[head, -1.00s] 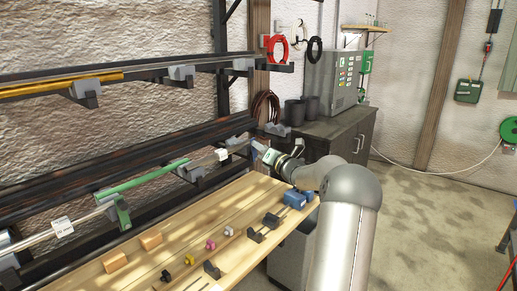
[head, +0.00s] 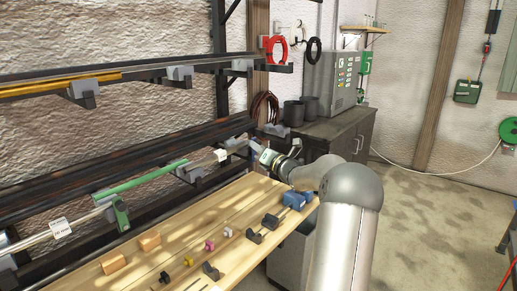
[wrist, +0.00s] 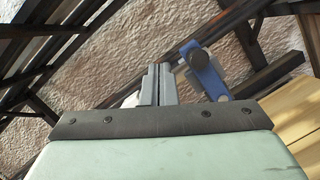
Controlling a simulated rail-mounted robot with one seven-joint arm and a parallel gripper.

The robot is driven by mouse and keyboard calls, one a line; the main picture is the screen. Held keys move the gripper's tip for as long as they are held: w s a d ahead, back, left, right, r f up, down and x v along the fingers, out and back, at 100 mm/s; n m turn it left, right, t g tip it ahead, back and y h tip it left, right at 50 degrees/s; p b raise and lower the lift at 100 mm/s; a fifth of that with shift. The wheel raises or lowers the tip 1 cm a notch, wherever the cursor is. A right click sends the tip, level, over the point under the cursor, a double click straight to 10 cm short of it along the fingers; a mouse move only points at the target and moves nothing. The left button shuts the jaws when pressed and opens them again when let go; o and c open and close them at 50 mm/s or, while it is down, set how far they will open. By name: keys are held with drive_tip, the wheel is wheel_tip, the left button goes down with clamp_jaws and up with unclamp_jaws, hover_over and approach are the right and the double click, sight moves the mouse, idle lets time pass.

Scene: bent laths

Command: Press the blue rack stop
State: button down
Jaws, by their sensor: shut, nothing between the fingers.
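The blue rack stop (wrist: 207,76) shows in the wrist view just right of my gripper's fingers, as a blue upright piece with a round knob on a grey bracket. My gripper (wrist: 158,84) has its two grey fingers together with nothing between them. The fingertips are beside the stop, with a small gap in the picture; I cannot tell the depth between them. In the head view my gripper (head: 258,149) is at the right end of the lower rack, and the stop is mostly hidden or too small to make out there.
A green rack stop (head: 121,214) and a green bar lie further left on the lower rack. The wooden bench (head: 200,236) below carries small coloured clips, dark blocks and a blue block (head: 295,199). A dark cabinet (head: 335,135) stands behind my arm.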

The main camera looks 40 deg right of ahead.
drive_tip(key=s+a+b, duration=0.2)
drive_tip(key=s+b, duration=0.1)
drive_tip(key=s, duration=0.7)
drive_tip(key=shift+s+a+r, duration=0.3)
drive_tip(key=shift+a+r, duration=0.05)
drive_tip(key=shift+r, duration=0.05)
